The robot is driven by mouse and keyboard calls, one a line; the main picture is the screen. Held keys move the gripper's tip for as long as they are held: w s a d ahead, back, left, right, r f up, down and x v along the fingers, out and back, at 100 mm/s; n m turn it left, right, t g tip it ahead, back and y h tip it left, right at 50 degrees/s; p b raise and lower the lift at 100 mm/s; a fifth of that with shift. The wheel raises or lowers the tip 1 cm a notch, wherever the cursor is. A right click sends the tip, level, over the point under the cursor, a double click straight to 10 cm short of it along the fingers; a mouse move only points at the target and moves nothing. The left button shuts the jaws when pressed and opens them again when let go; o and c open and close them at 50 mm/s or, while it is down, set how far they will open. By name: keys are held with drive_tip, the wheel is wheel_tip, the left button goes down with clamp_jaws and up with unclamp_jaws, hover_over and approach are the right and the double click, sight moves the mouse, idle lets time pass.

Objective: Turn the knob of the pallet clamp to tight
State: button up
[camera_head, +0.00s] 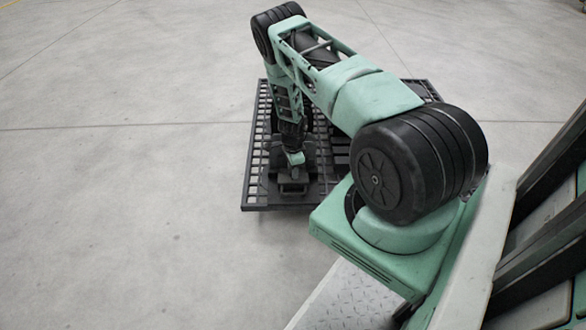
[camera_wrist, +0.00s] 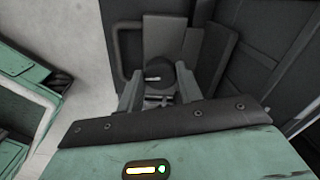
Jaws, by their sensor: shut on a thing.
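The knob (camera_wrist: 158,72) is a dark round piece with a short light mark that lies nearly level in the wrist view. In the head view my gripper (camera_head: 292,169) points down at the dark pallet clamp (camera_head: 293,188) on the near edge of the pallet. The knob cannot be made out in that view. I cannot read a tight marking in either view.
The dark grid-topped pallet (camera_head: 258,150) stands on a grey concrete floor (camera_head: 120,220). Dark plates and a frame (camera_wrist: 210,52) of the clamp stand close around the knob. The floor to the left and behind the pallet is clear.

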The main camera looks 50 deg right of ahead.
drive_tip(key=shift+m, duration=0.7)
drive_tip(key=o, duration=1)
wheel_tip(320, 180, up, 18)
drive_tip(key=p, duration=0.5)
drive_tip(key=shift+f, duration=0.25)
